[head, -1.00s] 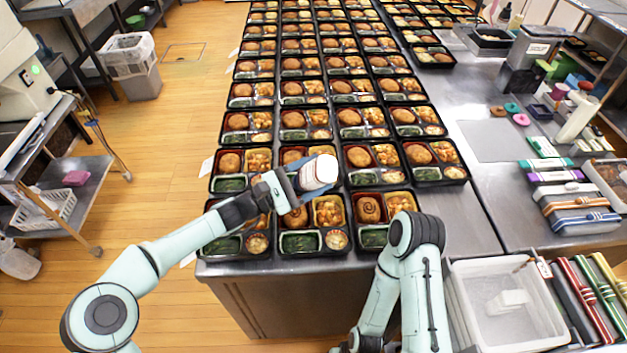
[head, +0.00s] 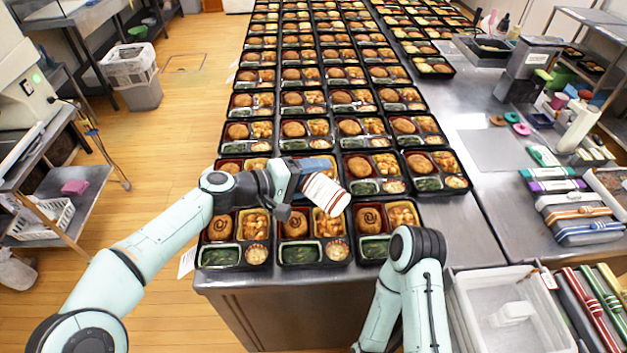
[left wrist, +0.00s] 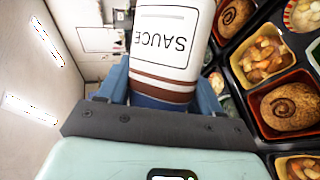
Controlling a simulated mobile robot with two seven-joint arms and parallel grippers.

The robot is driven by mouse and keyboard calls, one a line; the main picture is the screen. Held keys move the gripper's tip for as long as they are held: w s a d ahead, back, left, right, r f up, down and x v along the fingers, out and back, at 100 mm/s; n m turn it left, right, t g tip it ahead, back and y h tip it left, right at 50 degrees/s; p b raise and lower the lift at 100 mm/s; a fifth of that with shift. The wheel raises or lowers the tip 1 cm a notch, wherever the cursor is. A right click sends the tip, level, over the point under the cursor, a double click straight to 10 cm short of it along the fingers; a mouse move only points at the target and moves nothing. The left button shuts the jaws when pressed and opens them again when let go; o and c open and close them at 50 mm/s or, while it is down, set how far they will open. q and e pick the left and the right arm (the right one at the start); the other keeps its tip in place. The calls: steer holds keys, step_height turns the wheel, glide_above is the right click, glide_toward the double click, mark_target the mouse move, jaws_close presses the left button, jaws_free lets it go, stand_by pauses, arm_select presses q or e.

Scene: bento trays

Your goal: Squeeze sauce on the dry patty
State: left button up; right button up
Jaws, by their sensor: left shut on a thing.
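My left gripper (head: 298,180) is shut on a white and brown sauce bottle (head: 329,194). The bottle is tilted over the front trays, its white end toward the lower right. In the left wrist view the bottle (left wrist: 168,42) shows its SAUCE label upside down. The front middle patty (head: 295,225) and front right patty (head: 370,219) carry dark sauce swirls. In the second row, the patty (head: 359,167) right of the bottle shows no swirl. The second-row middle tray is mostly hidden by my gripper. My right gripper is out of view.
Rows of filled bento trays cover the steel table (head: 462,222), leaving little free room between them. A white bin (head: 508,315) and striped cases (head: 590,305) stand at the front right. My right arm's elbow is close to the front right tray.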

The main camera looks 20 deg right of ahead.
arm_select(q)
steer(key=m, duration=0.1)
steer(key=m+t+y, duration=0.1)
steer(key=r+m+t+y+b, duration=0.1)
steer(key=m, duration=0.1)
steer(key=shift+s+d, duration=0.15)
steer(key=shift+s, duration=0.1)
steer(key=shift+w+r+m+t+y, duration=0.15)
steer(key=shift+m+t+y, duration=0.1)
steer(key=shift+m+t, duration=0.2)
steer(key=shift+s+r+m+t+y, duration=0.15)
steer(key=shift+m+t+y, duration=0.15)
steer(key=shift+m, duration=0.25)
steer(key=m+t, duration=0.1)
steer(key=r+m+t+y, duration=0.1)
steer(key=m+t, duration=0.1)
steer(key=shift+s+r, duration=0.1)
steer(key=shift+w+m+t+p, duration=0.25)
steer(key=shift+m+t+p, duration=0.1)
steer(key=shift+m, duration=0.25)
steer(key=shift+y, duration=0.25)
